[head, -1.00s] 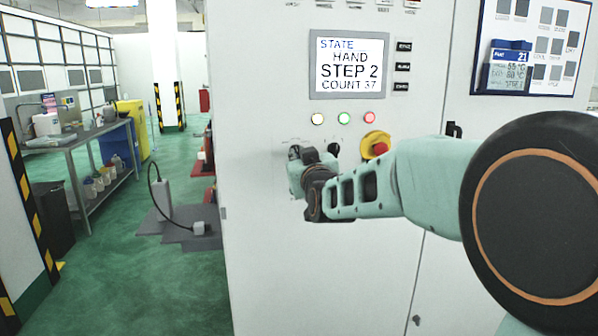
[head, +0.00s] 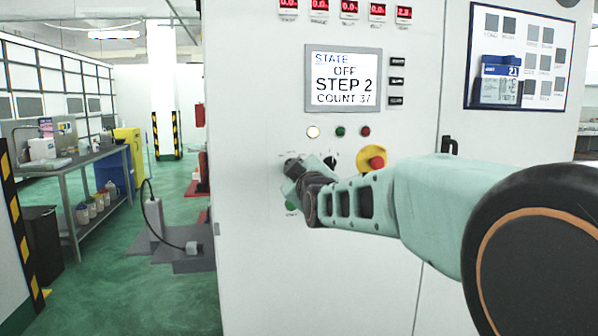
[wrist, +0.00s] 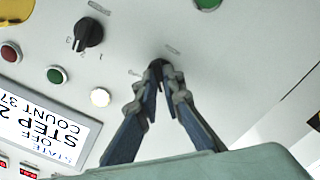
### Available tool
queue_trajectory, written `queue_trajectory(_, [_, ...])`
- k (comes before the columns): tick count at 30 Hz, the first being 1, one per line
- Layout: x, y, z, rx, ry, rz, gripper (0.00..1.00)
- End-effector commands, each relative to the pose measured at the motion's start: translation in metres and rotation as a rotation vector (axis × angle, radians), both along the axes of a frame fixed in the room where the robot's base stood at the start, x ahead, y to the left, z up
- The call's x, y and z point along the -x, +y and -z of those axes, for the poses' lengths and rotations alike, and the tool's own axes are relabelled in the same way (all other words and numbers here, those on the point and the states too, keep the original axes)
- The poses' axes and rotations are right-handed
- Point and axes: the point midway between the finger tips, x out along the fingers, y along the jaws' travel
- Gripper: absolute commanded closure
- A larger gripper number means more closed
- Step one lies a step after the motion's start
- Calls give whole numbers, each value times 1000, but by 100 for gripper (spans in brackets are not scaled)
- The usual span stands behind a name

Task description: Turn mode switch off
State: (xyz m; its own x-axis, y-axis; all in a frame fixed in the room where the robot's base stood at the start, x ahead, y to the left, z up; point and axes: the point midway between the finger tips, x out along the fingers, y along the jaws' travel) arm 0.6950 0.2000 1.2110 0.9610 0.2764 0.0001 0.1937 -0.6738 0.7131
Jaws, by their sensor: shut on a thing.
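The mode switch (wrist: 155,66) is a small dark knob on the white cabinet front, mostly hidden between my fingertips in the wrist view. My gripper (wrist: 162,80) is shut on it, and its fingers are tilted in the head view (head: 291,168). The display (head: 343,79) above reads STATE OFF, STEP 2, COUNT 37. It also shows upside down in the wrist view (wrist: 50,135).
A black selector knob (wrist: 88,33) marked with numbers sits beside the switch. A red emergency stop (head: 376,162) on a yellow ring is to the right. The white lamp (head: 313,132) glows; the green (head: 340,132) and red (head: 365,132) lamps look dark.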

Motion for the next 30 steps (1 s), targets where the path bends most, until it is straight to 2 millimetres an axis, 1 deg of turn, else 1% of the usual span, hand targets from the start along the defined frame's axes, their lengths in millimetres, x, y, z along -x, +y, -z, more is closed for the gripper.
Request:
queue_trajectory(12, [0,0,0,8,-2,0,100])
queue_trajectory(13, [0,0,0,7,-3,1,91])
queue_trajectory(17, [0,0,0,7,-2,0,77])
queue_trajectory(18, [0,0,0,7,-2,0,75])
queue_trajectory(26, [0,0,-1,7,-3,1,75])
queue_trajectory(29, [0,0,-8,6,-3,0,75])
queue_trajectory(30, [0,0,-14,6,-5,1,75])
